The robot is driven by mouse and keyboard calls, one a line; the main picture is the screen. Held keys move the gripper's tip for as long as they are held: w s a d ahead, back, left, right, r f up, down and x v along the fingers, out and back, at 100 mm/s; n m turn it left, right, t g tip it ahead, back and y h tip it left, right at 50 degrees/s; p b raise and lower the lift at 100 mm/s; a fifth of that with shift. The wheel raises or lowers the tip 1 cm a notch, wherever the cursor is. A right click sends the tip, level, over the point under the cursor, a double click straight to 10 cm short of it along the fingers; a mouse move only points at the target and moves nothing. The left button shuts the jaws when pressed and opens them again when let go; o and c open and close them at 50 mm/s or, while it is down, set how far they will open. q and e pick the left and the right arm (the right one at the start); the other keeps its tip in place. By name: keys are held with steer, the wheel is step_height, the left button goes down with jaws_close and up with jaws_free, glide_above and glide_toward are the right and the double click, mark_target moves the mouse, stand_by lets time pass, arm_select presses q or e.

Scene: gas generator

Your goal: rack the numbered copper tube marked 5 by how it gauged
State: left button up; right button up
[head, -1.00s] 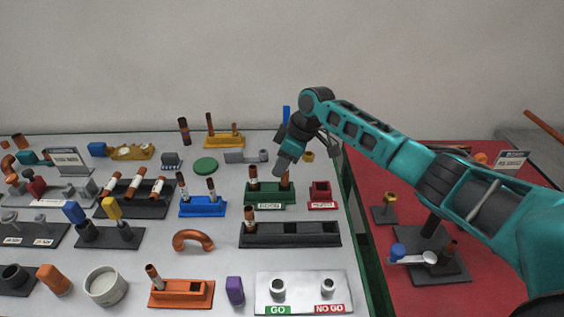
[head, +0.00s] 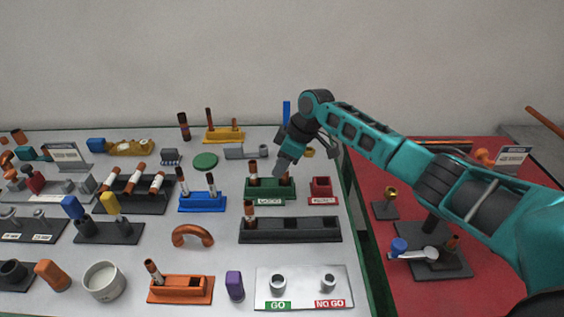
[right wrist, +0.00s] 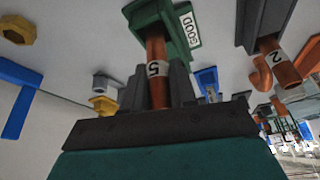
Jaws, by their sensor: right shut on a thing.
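The copper tube marked 5 (right wrist: 158,70) is between the fingers of my right gripper (right wrist: 155,92), which is shut on it. In the right wrist view its far end meets the green rack (right wrist: 176,20) labelled GOOD; how deep it sits I cannot tell. In the head view my right gripper (head: 284,164) is over the right part of the green rack (head: 268,195) and mostly hides the held tube. Another copper tube (head: 252,170) stands in that rack's left part. The red rack (head: 321,193) to its right looks empty. My left gripper is not in view.
A black rack (head: 300,229) with one tube at its left end stands in front of the green rack. The GO/NO GO gauge plate (head: 303,292) lies at the front. A blue rack (head: 203,205) stands left. The red table (head: 410,180) is beyond a gap.

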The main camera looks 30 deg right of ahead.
steer(key=shift+f+b, duration=0.45)
steer(key=shift+f, duration=0.6)
steer(key=shift+f, duration=0.15)
steer(key=o, duration=1)
steer(key=shift+c, duration=0.2)
steer(key=v, duration=1.3)
steer(key=shift+p, duration=0.45)
steer(key=shift+a, duration=0.15)
